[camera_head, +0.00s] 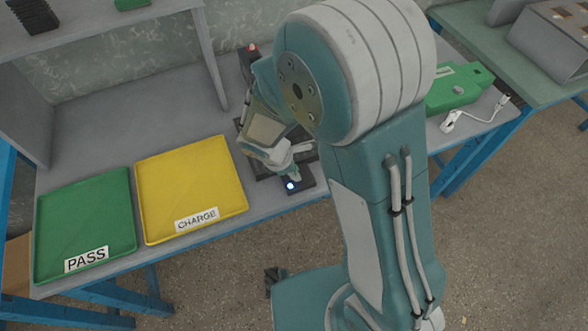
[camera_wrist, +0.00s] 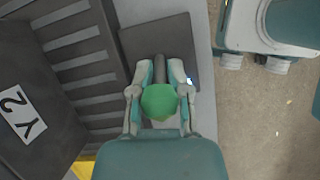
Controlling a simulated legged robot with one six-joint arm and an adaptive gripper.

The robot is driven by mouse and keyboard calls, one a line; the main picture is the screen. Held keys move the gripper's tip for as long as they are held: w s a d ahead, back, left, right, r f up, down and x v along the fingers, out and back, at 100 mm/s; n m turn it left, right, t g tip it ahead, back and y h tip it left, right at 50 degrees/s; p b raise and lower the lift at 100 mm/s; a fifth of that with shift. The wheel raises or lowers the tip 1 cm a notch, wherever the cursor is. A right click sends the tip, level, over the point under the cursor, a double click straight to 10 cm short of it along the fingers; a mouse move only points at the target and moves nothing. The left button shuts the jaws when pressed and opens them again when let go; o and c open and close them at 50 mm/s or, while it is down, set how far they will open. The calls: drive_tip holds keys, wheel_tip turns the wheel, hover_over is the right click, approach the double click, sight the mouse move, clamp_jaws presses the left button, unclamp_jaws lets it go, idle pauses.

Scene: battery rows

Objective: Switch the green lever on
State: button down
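The green lever has a round green knob (camera_wrist: 159,102) on a dark shaft, rising from a dark square base (camera_wrist: 140,40) in the wrist view. My gripper (camera_wrist: 160,72) has its two fingers drawn in on either side of the lever, with the fingertips close against the shaft. In the head view my gripper (camera_head: 294,174) is down at the lever's base (camera_head: 305,183) near the table's front edge, and it hides the knob. A small bluish-white light (camera_head: 291,186) glows on the base; it also shows beside the right finger in the wrist view.
A yellow CHARGE tray (camera_head: 190,180) and a green PASS tray (camera_head: 85,225) lie to the left. A dark slotted rack (camera_wrist: 80,50) and a block with a "Y2" label (camera_wrist: 22,110) stand left of the lever. A green device (camera_head: 455,90) lies to the right with a white cable plug (camera_head: 449,122).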

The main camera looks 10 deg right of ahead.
drive_tip(key=shift+w+a+r, duration=0.1)
drive_tip(key=shift+a+t+h, duration=0.25)
drive_tip(key=shift+t+h, duration=0.05)
drive_tip(key=shift+h, duration=0.7)
drive_tip(key=c, duration=0.7)
unclamp_jaws()
drive_tip(key=v, duration=1.2)
drive_tip(key=shift+a, duration=0.15)
